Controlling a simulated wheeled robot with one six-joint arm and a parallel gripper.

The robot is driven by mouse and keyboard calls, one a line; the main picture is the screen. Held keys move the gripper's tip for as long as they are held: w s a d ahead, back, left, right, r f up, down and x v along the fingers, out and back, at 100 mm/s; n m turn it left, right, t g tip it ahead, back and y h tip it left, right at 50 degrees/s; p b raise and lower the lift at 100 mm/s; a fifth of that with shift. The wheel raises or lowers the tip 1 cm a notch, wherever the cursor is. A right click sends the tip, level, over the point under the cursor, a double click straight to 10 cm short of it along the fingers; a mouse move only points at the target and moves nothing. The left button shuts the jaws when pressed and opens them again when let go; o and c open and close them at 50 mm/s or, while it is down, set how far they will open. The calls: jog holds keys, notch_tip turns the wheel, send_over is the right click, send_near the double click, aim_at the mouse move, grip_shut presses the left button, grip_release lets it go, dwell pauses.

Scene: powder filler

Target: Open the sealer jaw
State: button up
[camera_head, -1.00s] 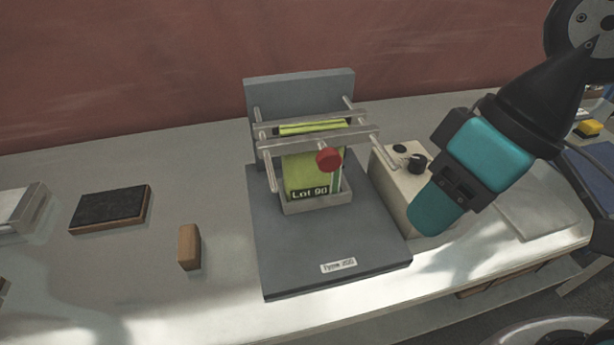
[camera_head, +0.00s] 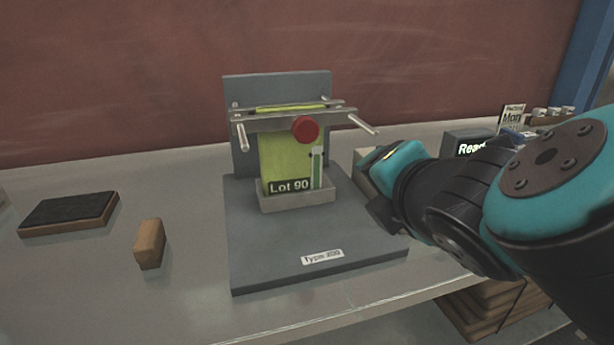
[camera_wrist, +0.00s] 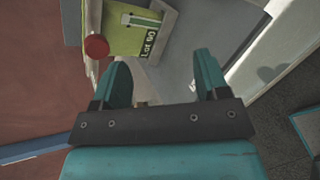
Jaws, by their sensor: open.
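The sealer (camera_head: 275,215) is a grey base with an upright back plate. Its jaw (camera_head: 275,121) is a front metal bar with a red knob (camera_head: 305,129), close in front of a back bar; two side rods stick out forward. A yellow-green pouch (camera_head: 285,160) marked "Lot 90" stands upright in a small tray, its top reaching up between the bars. In the wrist view, my gripper (camera_wrist: 160,78) is open and empty. The knob (camera_wrist: 97,46) shows beyond the left finger, apart from it. In the head view, my arm is right of the sealer and the fingers are mostly hidden.
A beige control box (camera_head: 364,180) stands right of the sealer, partly hidden by my arm. A black-topped block (camera_head: 70,213) and a small brown block (camera_head: 149,243) lie on the left. A dark "Ready" display (camera_head: 465,143) stands behind my arm. Bare bench lies in front.

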aim_at(308, 130)
jog(key=s+a+r+n+t+y+b, duration=0.2)
jog(key=a+r+n+t+y+b, duration=0.15)
jog(key=a+n, duration=0.4)
jog(key=shift+n+t, duration=0.45)
jog(key=shift+n, duration=0.4)
jog(key=p+x, duration=0.5)
jog(key=d+p+x, duration=0.1)
jog(key=p+x, duration=0.3)
jog(key=x, duration=0.1)
jog(key=p+x, duration=0.5)
jog(key=shift+w+d+f+p, duration=0.2)
jog(key=shift+w+p, duration=0.1)
jog(key=shift+w, duration=0.2)
jog(key=shift+w+a+f, duration=0.15)
jog(key=shift+w+a, duration=0.1)
jog(key=shift+w, duration=0.3)
